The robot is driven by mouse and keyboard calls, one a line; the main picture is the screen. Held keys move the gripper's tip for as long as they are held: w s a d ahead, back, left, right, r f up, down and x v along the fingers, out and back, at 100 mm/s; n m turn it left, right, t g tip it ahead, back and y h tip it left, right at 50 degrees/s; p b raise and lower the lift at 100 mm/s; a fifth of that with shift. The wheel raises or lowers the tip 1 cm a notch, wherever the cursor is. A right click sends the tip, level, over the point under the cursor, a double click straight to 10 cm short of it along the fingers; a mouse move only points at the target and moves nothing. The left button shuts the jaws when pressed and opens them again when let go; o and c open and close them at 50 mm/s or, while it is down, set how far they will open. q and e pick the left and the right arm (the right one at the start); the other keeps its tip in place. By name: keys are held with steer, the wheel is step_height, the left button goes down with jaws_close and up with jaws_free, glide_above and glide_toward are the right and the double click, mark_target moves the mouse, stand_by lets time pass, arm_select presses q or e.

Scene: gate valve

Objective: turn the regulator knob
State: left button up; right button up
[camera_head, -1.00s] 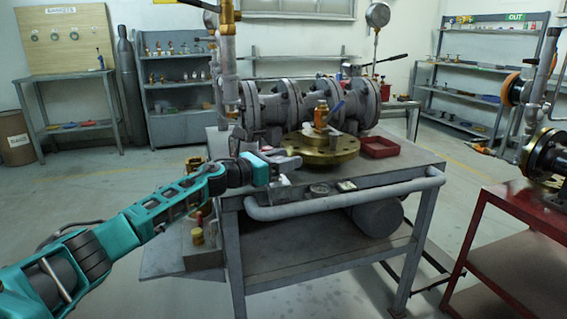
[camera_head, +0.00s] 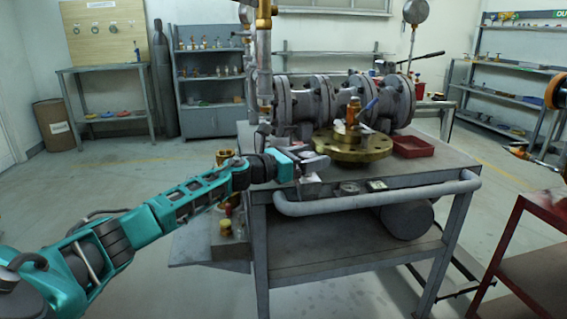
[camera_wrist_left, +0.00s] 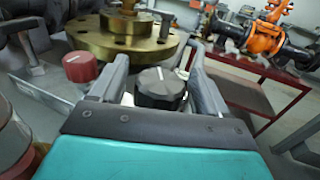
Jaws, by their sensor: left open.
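A black ribbed knob (camera_wrist_left: 160,88) with a white line on top, which looks like the regulator knob, shows in the left wrist view. It sits between the two grey fingers of my left gripper (camera_head: 316,161), which stand apart on either side of it. I cannot tell whether the fingers touch it. In the head view the gripper is over the front left part of the grey workbench (camera_head: 440,165), and I cannot make out the knob there. A red knob (camera_wrist_left: 80,66) is left of the fingers in the wrist view. My right gripper is not in view.
A brass flange (camera_head: 352,150) lies on the bench behind the gripper, beside a red tray (camera_head: 413,147). A large grey valve body (camera_head: 345,103) stands behind. A grey rail (camera_head: 375,198) runs along the bench front. A red table (camera_head: 530,245) is at right.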

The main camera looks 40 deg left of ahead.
arm_select(q)
steer(key=v, duration=1.1)
steer(key=shift+s, duration=0.1)
